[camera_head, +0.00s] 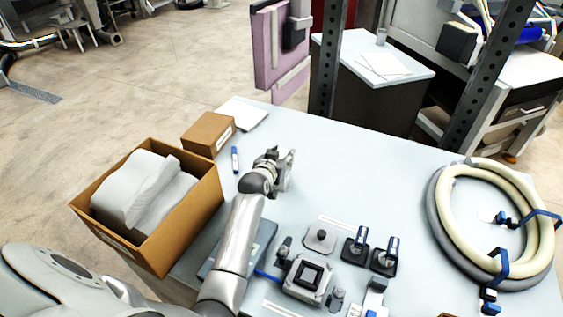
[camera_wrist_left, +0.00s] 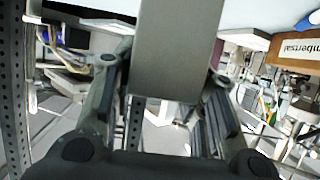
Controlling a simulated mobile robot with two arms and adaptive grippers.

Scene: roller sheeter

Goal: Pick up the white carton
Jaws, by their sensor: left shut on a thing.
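The white carton is between the fingers of my left gripper (camera_head: 284,168). In the head view the carton is small and mostly hidden by the gripper, over the far part of the pale table (camera_head: 340,165). I cannot tell whether it is clear of the tabletop. My right gripper is not in view.
An open cardboard box (camera_head: 205,203) with white contents and a small closed box (camera_head: 208,133) stand at the left. A blue marker (camera_head: 235,160) lies nearby. Fixtures (camera_head: 306,279) crowd the near middle; a coiled hose (camera_head: 440,215) lies right. The table's middle right is clear.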

